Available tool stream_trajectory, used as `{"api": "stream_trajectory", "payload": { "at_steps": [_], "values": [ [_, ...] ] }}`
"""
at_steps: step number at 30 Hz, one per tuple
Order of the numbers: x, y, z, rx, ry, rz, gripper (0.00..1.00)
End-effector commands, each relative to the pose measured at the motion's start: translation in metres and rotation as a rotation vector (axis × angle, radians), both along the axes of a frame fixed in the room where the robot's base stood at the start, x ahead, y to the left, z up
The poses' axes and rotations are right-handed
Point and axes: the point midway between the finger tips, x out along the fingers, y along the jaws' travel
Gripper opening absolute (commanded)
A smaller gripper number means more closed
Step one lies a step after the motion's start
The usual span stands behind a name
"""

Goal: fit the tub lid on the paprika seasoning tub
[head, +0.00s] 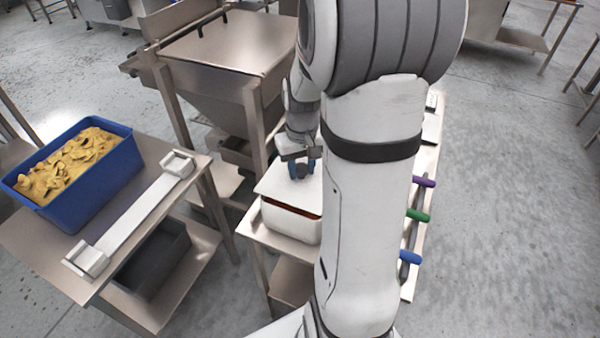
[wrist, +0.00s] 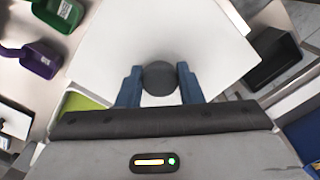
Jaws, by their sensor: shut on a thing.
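The white tub lid (head: 284,182) has a dark round knob (wrist: 160,78). My gripper (head: 302,168) is shut on this knob, with a blue finger on either side of it in the wrist view (wrist: 158,84). The lid is over the white paprika seasoning tub (head: 283,222), which stands on a steel stand. A reddish-brown strip of its contents shows below the lid's front edge in the head view, so the lid does not look flush there. My arm hides the tub's right side. The lid hides most of the tub in the wrist view.
A blue crate of yellow chips (head: 105,175) and a white bar with end blocks (head: 135,215) are on the left table. Purple (head: 424,181), green (head: 418,215) and blue (head: 410,257) handles lie on the bench right of my arm. A steel hopper (head: 225,45) stands behind.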

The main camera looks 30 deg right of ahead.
Motion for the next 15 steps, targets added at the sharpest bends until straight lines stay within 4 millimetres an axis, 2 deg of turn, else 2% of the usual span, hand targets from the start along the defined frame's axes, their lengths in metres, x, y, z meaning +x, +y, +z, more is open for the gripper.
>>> {"api": "stream_trajectory", "payload": {
  "at_steps": [1,5,15],
  "values": [
    [-0.001,0.001,-0.009,0.002,0.006,0.001,0.09],
    [0.0,0.001,-0.023,0.001,0.003,0.003,0.09],
    [0.0,0.002,-0.027,0.0,0.001,0.005,0.09]
  ]
}}
